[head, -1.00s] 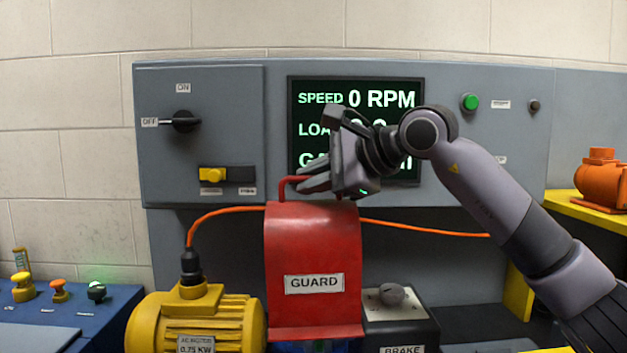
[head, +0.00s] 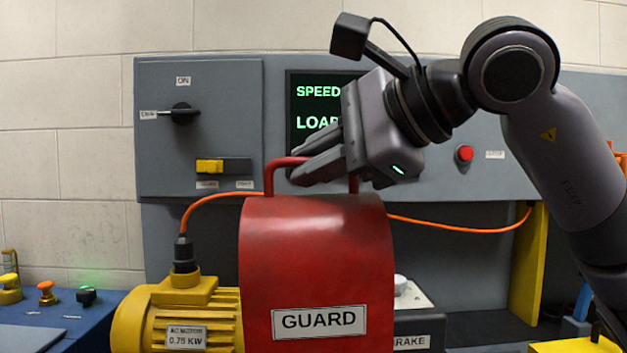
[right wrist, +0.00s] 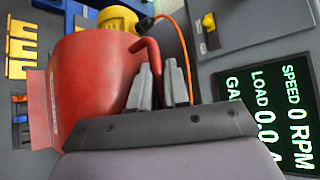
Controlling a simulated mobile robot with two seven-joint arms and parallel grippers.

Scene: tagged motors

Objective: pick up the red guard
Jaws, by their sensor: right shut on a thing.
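The red guard (head: 316,250) is a curved red cover with a white GUARD label and a red bar handle on top. It looms large in the middle of the head view, and it also shows in the right wrist view (right wrist: 95,80). My right gripper (head: 302,168) is shut on the guard's handle, coming from the right. In the right wrist view its two fingers (right wrist: 158,88) are at the handle bar. The guard hangs upright from the gripper, close to the camera. Its lower edge is cut off in the head view. My left gripper is not in view.
The yellow motor (head: 190,318) with an orange cable stands left of the guard. The brake box (head: 415,318) is partly hidden behind it on the right. A grey panel (head: 225,110) with a display stands behind. A blue control box (head: 60,325) is at far left.

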